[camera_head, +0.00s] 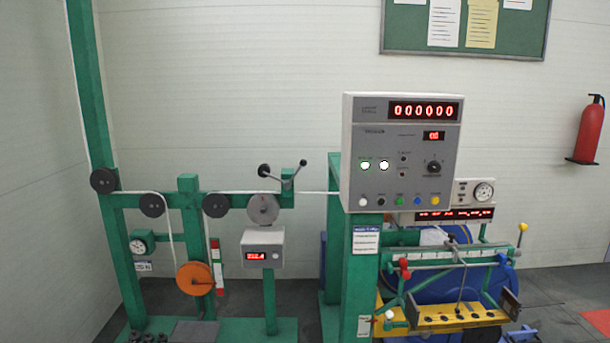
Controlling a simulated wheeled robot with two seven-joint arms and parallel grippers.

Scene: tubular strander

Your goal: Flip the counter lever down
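A dark lever (283,180) sits above the grey measuring wheel (263,209) on the green frame. It has a V shape: one arm ends in a black ball knob at the left, and the other rises to a dark tip at the right. I take this to be the counter lever, but no label on it can be read. A small grey counter box (262,250) with a red display stands on a post below the wheel. Neither of my grippers can be made out in the head view.
A large grey control cabinet (403,155) showing red zeros stands right of the lever. A white strand (320,192) runs along the frame past dark pulleys (215,205). An orange wheel (195,278) hangs lower left. Red- and yellow-knobbed levers (404,268) are at the right.

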